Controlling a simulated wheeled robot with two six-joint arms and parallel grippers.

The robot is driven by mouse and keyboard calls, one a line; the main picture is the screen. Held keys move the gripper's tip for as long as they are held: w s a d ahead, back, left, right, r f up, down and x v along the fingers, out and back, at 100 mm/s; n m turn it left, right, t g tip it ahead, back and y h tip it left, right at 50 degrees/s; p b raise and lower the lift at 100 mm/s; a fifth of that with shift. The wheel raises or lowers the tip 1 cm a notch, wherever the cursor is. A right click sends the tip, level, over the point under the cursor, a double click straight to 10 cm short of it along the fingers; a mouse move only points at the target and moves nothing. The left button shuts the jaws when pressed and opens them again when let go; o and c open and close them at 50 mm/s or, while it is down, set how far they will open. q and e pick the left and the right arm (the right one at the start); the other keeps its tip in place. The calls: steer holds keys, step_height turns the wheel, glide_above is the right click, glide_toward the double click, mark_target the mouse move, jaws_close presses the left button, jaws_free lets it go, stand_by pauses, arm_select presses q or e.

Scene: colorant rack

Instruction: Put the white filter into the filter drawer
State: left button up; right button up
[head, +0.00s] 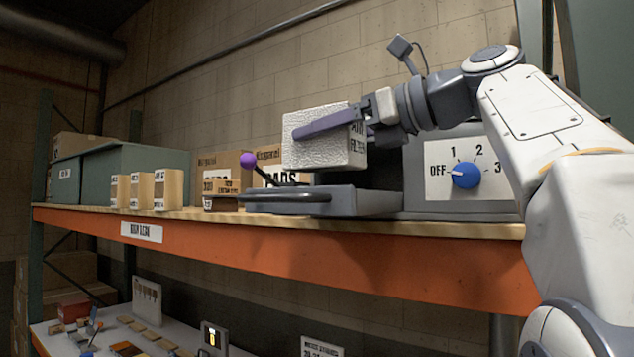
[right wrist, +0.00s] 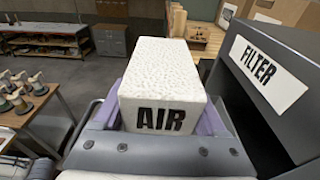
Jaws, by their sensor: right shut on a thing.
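The white filter (head: 305,155) is a textured white block with black lettering on its side. My right gripper (head: 322,123) is shut on it, with a purple finger along its near side. In the right wrist view the filter (right wrist: 160,78) sits between both purple fingers, and its near face reads AIR. The filter drawer (head: 350,201) is a low dark grey tray sticking out from the grey machine. The filter is over it, seemingly just above; its inside is hidden. My left gripper is out of view.
The grey machine (head: 420,165) has a blue dial (head: 465,175) pointing at OFF. Its FILTER label (right wrist: 268,72) shows in the wrist view. A purple ball (head: 248,160) on a dark rod, small cartons (head: 167,189) and a green bin (head: 120,168) stand left along the shelf (head: 300,242).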

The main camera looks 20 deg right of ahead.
steer(key=shift+w+d+f, duration=0.85)
steer(key=shift+d, duration=0.15)
steer(key=shift+f+b, duration=0.55)
steer(key=shift+f, duration=1.45)
steer(key=o, duration=1.3)
steer(key=shift+s, duration=0.1)
